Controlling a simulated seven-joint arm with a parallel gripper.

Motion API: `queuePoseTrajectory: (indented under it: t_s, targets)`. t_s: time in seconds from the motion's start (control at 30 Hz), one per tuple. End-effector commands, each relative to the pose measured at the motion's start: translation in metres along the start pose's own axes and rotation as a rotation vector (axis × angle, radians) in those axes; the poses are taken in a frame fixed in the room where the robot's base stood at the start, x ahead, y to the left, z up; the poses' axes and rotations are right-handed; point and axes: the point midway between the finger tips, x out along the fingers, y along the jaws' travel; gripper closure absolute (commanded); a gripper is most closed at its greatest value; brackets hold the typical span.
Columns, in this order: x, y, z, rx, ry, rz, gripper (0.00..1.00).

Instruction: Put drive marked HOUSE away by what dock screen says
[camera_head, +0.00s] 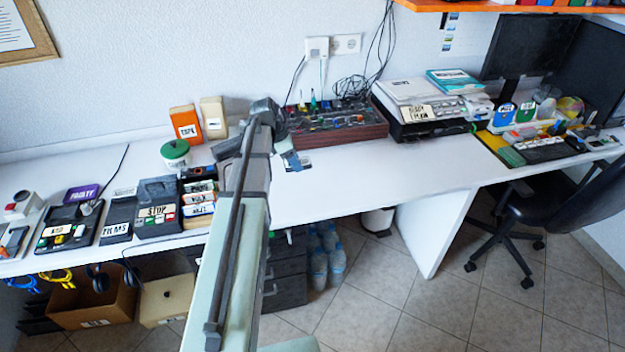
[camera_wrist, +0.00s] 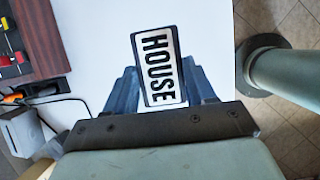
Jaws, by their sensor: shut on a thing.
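The drive marked HOUSE (camera_wrist: 160,68) is a dark slab with a white label, seen close in the wrist view. My gripper (camera_wrist: 165,88) is shut on it, with a blue-grey finger on each side. In the head view my gripper (camera_head: 290,157) hangs over the white desk, left of the brown-red tool case. The drive shows there only as a small pale and dark patch at the fingers. I cannot tell which device is the dock, and no screen message is readable.
The tool case (camera_head: 345,133) stands behind my gripper. The desk's middle right (camera_head: 425,180) is clear.

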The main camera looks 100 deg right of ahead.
Motion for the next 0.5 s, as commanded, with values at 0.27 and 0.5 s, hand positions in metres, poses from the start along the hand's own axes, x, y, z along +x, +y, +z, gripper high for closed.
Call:
queuePoseTrajectory:
  t_s: [0.27,0.5]
  targets:
    - [0.033,0.0,-0.013,0.0,0.0,-0.001,0.81]
    - [0.056,0.0,-0.023,0.0,0.0,-0.001,0.81]
